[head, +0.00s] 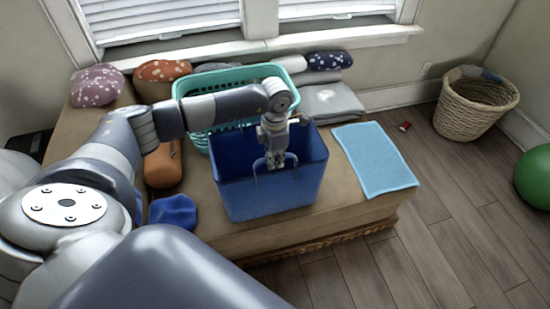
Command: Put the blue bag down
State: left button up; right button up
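The blue bag (262,198) is an open, box-shaped carrier in the middle of the head view. It is upright over the front of the brown bench (225,235). I cannot tell whether its base touches the bench. My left gripper (275,161) points down into the bag's open top, with its fingers close together at the thin handle. It looks shut on that handle, though the fingertips are small and partly merge with the dark inside. My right gripper is not in view.
A teal basket (225,78) stands right behind the bag. A light blue towel (376,160) lies to its right and a dark blue cloth (173,212) to its left. Cushions line the window. A wicker basket (474,108) and green ball (536,177) are on the otherwise mostly clear floor.

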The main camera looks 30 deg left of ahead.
pick_arm(q)
jog(key=o, duration=0.3)
jog(key=shift+o, duration=0.2)
jog(key=shift+r, duration=0.1)
